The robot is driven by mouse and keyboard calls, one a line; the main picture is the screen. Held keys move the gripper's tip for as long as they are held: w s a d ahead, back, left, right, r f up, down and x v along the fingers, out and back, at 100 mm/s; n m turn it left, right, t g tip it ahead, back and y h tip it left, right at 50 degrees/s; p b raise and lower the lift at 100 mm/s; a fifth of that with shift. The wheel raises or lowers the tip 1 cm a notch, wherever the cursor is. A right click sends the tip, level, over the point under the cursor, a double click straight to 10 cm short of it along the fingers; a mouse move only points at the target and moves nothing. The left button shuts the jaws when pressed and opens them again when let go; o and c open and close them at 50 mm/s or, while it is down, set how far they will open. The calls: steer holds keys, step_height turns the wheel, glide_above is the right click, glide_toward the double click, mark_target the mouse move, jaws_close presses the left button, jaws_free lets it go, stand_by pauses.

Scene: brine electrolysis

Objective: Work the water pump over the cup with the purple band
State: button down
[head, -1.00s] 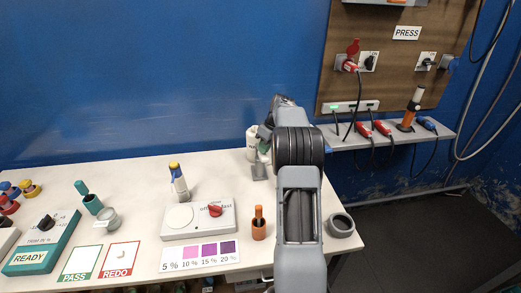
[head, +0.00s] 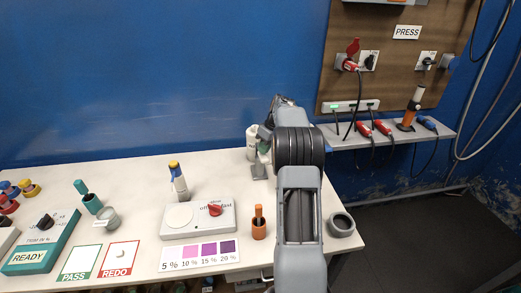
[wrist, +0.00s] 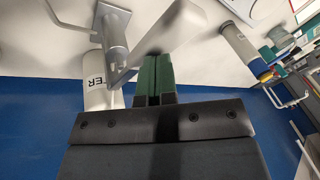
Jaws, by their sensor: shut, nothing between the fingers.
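The water pump is a white container (head: 252,143) at the back right of the table, partly behind my arm. In the wrist view its white body (wrist: 97,84) shows the letters "TER". A pale lever-like part (wrist: 165,45) lies right at my fingertips; I cannot tell whether they touch. A grey post with a plate (wrist: 114,38) stands beside it. My gripper (wrist: 153,80) is shut and empty, with green fingers together. In the head view my arm mostly hides it. I can make out no cup with a purple band.
A grey cup (head: 341,225) stands at the table's right edge, another (head: 109,217) at the left. A white stirrer box (head: 198,218), an orange holder (head: 258,228) and a blue-and-yellow-topped bottle (head: 178,182) stand mid-table. A colour chart (head: 200,254) lies in front.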

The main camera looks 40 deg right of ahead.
step_height(320, 180, down, 6)
steer(key=b, duration=0.4)
step_height(320, 180, up, 7)
steer(key=p, duration=0.5)
steer(key=shift+f+p, duration=0.15)
steer(key=shift+p, duration=0.2)
steer(key=shift+f, duration=0.1)
stand_by(1.3)
step_height(320, 180, down, 6)
steer(key=b, duration=0.6)
step_height(320, 180, up, 6)
steer(key=p, duration=0.6)
steer(key=shift+d, duration=0.1)
